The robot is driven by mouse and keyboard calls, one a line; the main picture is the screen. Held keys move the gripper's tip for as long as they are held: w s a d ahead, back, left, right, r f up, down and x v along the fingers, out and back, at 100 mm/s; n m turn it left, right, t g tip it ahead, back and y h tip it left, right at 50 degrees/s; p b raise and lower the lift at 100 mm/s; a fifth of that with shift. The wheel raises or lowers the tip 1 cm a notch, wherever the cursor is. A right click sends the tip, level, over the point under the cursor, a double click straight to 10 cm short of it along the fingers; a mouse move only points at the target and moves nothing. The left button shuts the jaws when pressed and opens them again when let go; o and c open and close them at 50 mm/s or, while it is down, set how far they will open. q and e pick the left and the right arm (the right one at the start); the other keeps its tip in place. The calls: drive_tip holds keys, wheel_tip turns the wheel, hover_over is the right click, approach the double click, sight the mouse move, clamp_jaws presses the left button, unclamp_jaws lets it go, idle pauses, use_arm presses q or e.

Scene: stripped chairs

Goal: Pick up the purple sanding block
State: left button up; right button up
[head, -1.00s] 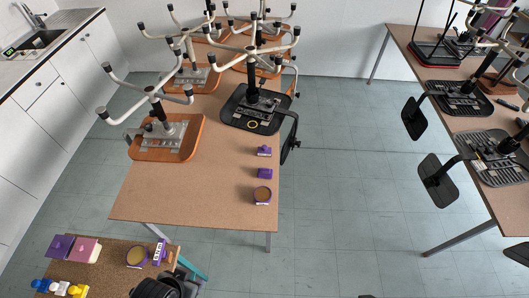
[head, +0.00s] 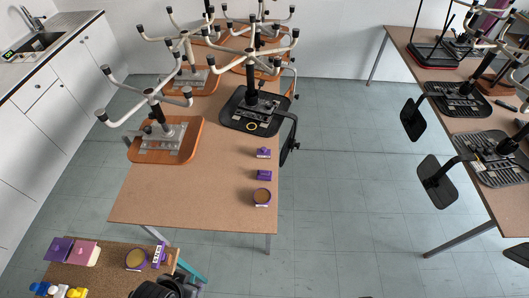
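Small purple things lie along the right side of the brown table: a purple block with a pale top edge (head: 263,153), a plain-looking purple block (head: 264,175) in the middle, and a round tin with a purple side (head: 262,197) nearest me. A purple block (head: 61,249) also stands on the near cork-coloured table at lower left. I cannot tell for sure which is the sanding block. A black part of my arm shows at the bottom edge, beside the near table. No fingers of either gripper show.
The near table (head: 115,281) also holds a pink block (head: 84,252), a tin (head: 136,259), a purple-and-white box (head: 159,256) and small bottles. Upturned chairs (head: 166,139) cover the far part of the brown table (head: 190,198).

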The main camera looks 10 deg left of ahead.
drive_tip(key=shift+o, duration=0.4)
drive_tip(key=o, duration=0.6)
drive_tip(key=shift+o, duration=0.2)
